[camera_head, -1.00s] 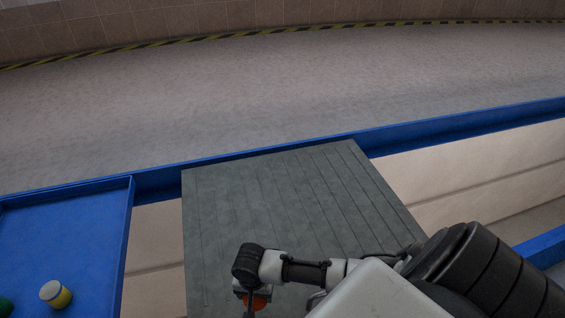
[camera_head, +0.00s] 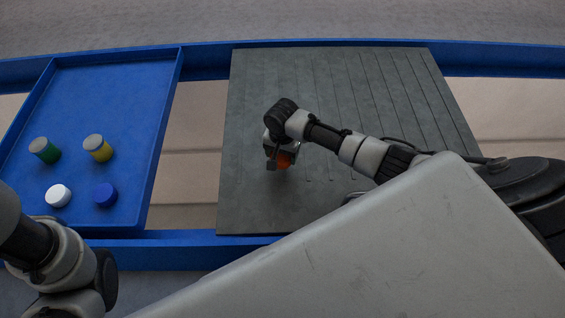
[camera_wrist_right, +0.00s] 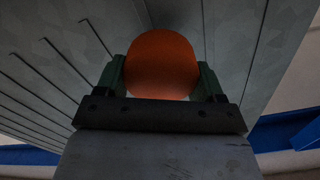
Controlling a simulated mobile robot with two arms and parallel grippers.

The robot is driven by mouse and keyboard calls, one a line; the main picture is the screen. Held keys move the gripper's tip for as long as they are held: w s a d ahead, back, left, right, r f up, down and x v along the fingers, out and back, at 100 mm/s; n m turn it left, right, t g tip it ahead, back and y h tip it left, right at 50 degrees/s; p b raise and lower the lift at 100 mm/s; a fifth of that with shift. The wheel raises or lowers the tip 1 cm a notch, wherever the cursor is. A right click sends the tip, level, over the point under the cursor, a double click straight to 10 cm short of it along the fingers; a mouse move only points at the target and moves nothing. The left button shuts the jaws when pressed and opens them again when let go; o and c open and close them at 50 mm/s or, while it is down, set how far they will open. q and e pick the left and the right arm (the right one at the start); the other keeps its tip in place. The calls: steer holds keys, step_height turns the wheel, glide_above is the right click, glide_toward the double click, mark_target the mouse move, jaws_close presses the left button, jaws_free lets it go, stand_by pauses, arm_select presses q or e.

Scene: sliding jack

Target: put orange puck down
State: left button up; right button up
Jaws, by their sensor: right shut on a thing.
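The orange puck (camera_head: 284,159) is in my right gripper (camera_head: 279,164), above the grey slatted board. In the right wrist view the puck (camera_wrist_right: 162,64) sits between the two green fingers of the gripper (camera_wrist_right: 162,78), which are shut on it. Grooves of the grey board (camera_head: 250,110) show behind it there. I cannot tell whether the puck touches the board. My left arm shows at the lower left of the head view, but its gripper fingers are not in view.
A blue tray (camera_head: 120,80) on the left holds a green piece (camera_head: 46,152), a yellow piece (camera_head: 99,149), a white one (camera_head: 58,196) and a blue one (camera_head: 105,195). Blue rails (camera_head: 206,58) run behind and in front of the board. Much of the board is bare.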

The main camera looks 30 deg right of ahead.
mark_target(282, 161)
step_height(282, 161, down, 4)
steer(key=b, duration=0.3)
steer(key=shift+b, duration=0.4)
steer(key=shift+r, duration=0.15)
steer(key=shift+f, duration=0.25)
steer(key=o, duration=1)
